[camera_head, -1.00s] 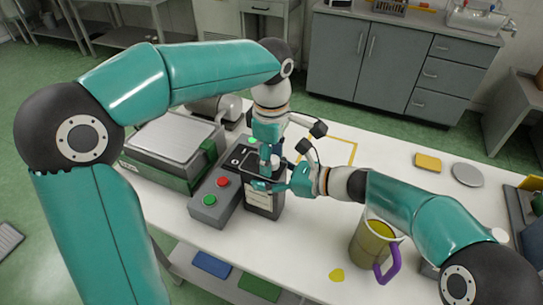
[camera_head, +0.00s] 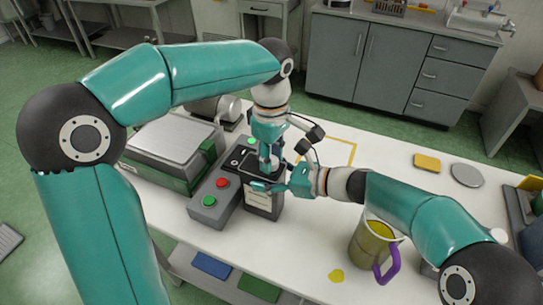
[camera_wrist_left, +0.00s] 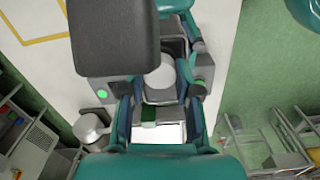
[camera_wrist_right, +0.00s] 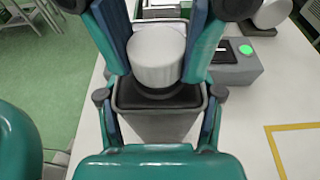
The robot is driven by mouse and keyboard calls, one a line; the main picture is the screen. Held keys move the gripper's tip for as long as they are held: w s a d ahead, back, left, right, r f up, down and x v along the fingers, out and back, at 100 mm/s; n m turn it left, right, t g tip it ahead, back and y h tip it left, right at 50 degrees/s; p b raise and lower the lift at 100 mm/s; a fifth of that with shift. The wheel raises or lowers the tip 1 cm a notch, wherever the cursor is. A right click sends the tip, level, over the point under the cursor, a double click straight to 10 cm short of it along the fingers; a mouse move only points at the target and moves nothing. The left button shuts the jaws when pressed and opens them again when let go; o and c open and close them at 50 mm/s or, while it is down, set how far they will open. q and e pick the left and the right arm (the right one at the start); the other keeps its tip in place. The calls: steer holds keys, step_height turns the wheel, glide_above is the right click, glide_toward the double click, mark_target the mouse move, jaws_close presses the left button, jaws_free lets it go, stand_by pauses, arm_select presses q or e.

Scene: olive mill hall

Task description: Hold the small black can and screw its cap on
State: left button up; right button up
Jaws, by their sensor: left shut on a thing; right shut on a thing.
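The small black can (camera_head: 262,203), with a pale label, stands upright near the middle of the white table. My right gripper (camera_head: 276,188) reaches it from the right and is shut on its body. The white ribbed cap (camera_wrist_right: 157,55) sits over the can's top in the right wrist view; I cannot tell whether it is fully seated. My left gripper (camera_head: 269,164) comes down from above and is shut on the cap, a finger on either side. The cap also shows in the left wrist view (camera_wrist_left: 160,78), above the dark can. The head view mostly hides the cap.
A grey control box (camera_head: 215,196) with red and green buttons is close left of the can. A scale (camera_head: 172,150) stands behind it. A jug (camera_head: 374,246) with a purple handle is to the right. A yellow outlined area (camera_head: 340,152) lies bare on the table behind.

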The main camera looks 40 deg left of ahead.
arm_select(q)
steer(key=m, duration=0.4)
steer(key=shift+m, duration=0.4)
steer(key=m, duration=0.4)
steer(key=shift+m, duration=0.3)
steer(key=m, duration=0.4)
steer(key=shift+m, duration=0.3)
steer(key=m, duration=0.3)
steer(key=shift+m, duration=0.3)
steer(key=o, duration=0.9)
